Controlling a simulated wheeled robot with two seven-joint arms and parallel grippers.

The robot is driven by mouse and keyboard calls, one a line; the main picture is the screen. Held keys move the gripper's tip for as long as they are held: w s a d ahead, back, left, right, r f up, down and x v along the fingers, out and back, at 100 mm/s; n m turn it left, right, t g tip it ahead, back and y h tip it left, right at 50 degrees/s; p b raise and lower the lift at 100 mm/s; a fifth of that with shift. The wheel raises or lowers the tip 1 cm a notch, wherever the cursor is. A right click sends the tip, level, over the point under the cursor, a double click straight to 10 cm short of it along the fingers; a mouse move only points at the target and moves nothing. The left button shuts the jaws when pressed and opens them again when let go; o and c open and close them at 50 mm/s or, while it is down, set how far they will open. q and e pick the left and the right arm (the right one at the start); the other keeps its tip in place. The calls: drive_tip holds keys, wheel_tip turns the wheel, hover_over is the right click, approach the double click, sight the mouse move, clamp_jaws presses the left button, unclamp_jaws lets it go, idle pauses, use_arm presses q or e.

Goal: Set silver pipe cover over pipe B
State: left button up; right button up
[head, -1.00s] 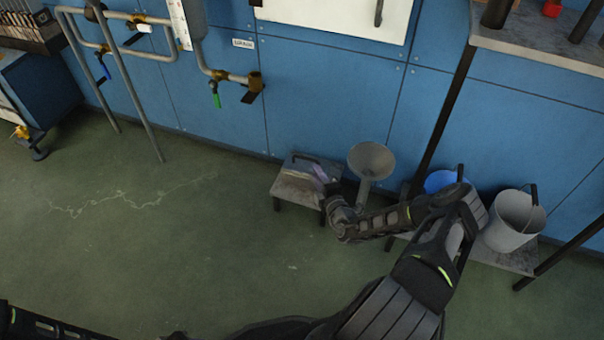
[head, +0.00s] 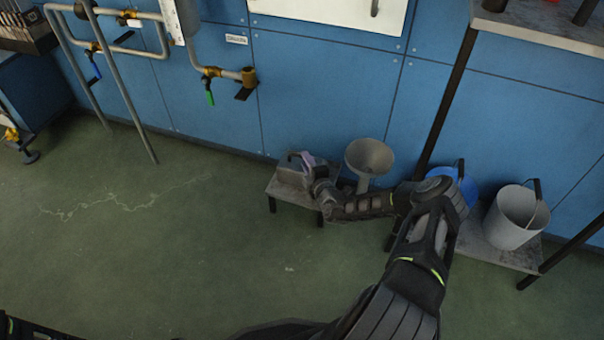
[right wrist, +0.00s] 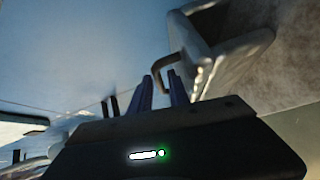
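The silver cover (head: 289,167), a box-like metal piece with a bar handle, sits on a low stool by the blue wall. In the right wrist view the cover (right wrist: 222,66) is at upper right, its handle reaching toward my fingers. My right gripper (head: 305,161) is at the cover; in its wrist view the gripper (right wrist: 162,82) shows two dark fingers apart, with the handle's end appearing between or just beyond their tips. I cannot tell if they touch. A wall pipe (head: 225,73) with a green valve lever ends in a brass fitting; its label is unreadable. My left gripper is out of view.
The low stool (head: 283,190) stands against the wall. A grey funnel (head: 369,157) is just right of it. A blue bucket (head: 462,187) and a grey bucket (head: 516,218) sit on a low shelf (head: 485,250). The floor at left is clear.

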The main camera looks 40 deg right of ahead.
drive_tip(key=shift+w+d, duration=0.1)
drive_tip(key=shift+w, duration=0.15)
idle(0.4)
clamp_jaws()
idle(1.3)
